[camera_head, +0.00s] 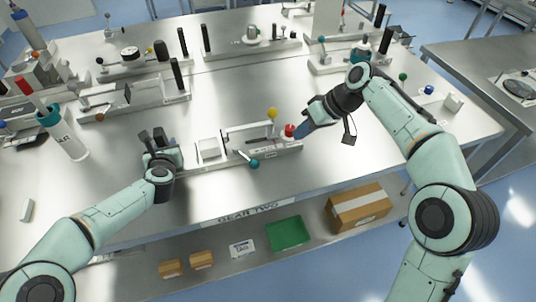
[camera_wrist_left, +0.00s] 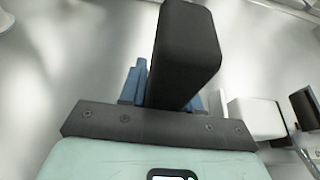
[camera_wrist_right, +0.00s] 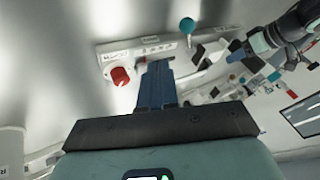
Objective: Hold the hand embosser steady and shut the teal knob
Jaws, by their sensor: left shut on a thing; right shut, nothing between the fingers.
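The device at the front middle of the table, which I take as the hand embosser (camera_head: 273,149), has a long pale base. A teal knob (camera_head: 254,163) sticks out at its front side, and it also shows in the right wrist view (camera_wrist_right: 187,25). A red knob (camera_head: 290,130) is at its right end. My left gripper (camera_head: 157,143) is shut on a black upright post (camera_wrist_left: 187,55) at the device's left end. My right gripper (camera_head: 300,134) is shut and empty beside the red knob, which lies left of its fingers in the right wrist view (camera_wrist_right: 120,76).
A yellow ball (camera_head: 272,113) stands up behind the base. Similar devices with black posts (camera_head: 178,73) line the back of the table. A lower shelf holds a green tray (camera_head: 287,247) and a cardboard box (camera_head: 358,224).

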